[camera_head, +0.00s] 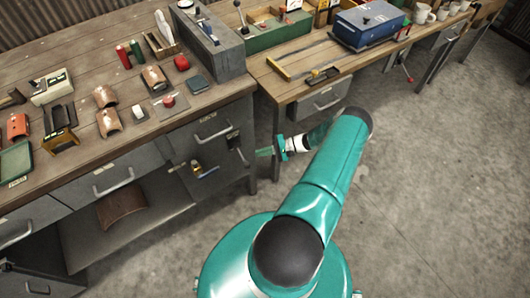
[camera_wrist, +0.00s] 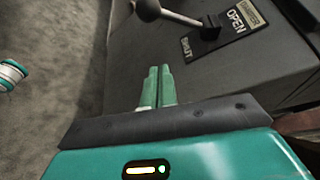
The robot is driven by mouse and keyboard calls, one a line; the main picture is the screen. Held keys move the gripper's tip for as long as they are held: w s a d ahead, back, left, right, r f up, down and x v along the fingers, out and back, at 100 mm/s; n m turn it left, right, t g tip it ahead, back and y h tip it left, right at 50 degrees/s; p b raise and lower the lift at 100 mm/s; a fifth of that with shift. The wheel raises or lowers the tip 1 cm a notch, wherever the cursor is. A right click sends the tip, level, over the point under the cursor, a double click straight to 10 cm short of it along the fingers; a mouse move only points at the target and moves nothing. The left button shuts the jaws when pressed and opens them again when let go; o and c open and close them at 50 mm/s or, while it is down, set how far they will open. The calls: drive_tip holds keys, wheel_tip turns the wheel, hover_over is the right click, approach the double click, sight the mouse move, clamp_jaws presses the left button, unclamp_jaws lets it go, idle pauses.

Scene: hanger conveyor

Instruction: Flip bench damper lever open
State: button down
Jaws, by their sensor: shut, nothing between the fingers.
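The damper lever (camera_wrist: 180,17) has a black ball knob (camera_wrist: 148,9) on a pale rod, which runs right to a dark pivot on a grey panel. Its label plate (camera_wrist: 240,18) reads SHUT on the near left and OPEN on the upper right. The lever lies toward the left, on the SHUT side. In the head view a small dark fitting (camera_head: 237,143) shows on the bench's front right; its detail is too small to read. My gripper (camera_wrist: 159,69) has its green fingers together and empty, short of the knob and apart from it. It also shows at the bench corner (camera_head: 262,152).
The workbench (camera_head: 95,55) carries several copper pieces and tools on top. Drawer handles (camera_head: 213,131) and a brass fitting (camera_head: 199,170) stick out of its front. A second bench (camera_head: 300,85) stands behind my arm. The concrete floor at right is clear.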

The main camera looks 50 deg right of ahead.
drive_tip(key=w+a, duration=0.1)
drive_tip(key=a, duration=0.5)
drive_tip(key=shift+r, duration=0.2)
drive_tip(key=shift+s+a+r+m+g, duration=0.15)
drive_tip(key=shift+r+m+g, duration=0.2)
drive_tip(key=shift+m+g, duration=0.05)
idle(0.5)
wheel_tip(320, 180, up, 8)
drive_tip(key=m+g, duration=0.5)
drive_tip(key=m, duration=0.1)
hover_over(243, 157)
drive_tip(key=s+d, duration=0.2)
drive_tip(key=s, duration=0.1)
drive_tip(key=shift+s+a+f, duration=0.1)
drive_tip(key=shift+a+f, duration=0.05)
drive_tip(key=shift+f, duration=0.1)
idle(0.4)
